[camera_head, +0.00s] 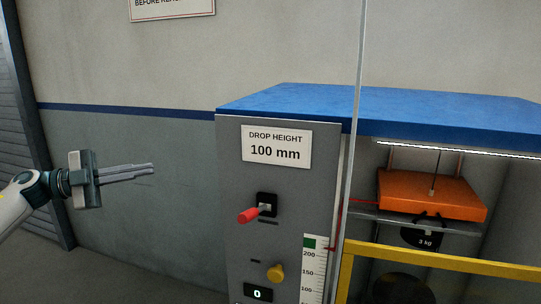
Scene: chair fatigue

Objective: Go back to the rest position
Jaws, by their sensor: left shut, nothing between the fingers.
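My left gripper (152,171) comes in from the left edge, pointing right. Its two fingers are together and hold nothing. It hangs in free air in front of the grey wall, left of the test machine (228,200) and apart from it. The grey machine has a blue top and a "DROP HEIGHT 100 mm" label. A red-handled lever switch (250,214) sticks out of its front panel, with a yellow knob (275,273) below. My right gripper is not in view.
Inside the machine's bay, an orange block (432,194) sits above a black "3 kg" weight (424,237). A yellow rail (440,261) crosses the front of the bay. A clear upright panel edge stands beside the label. The space around the left gripper is free.

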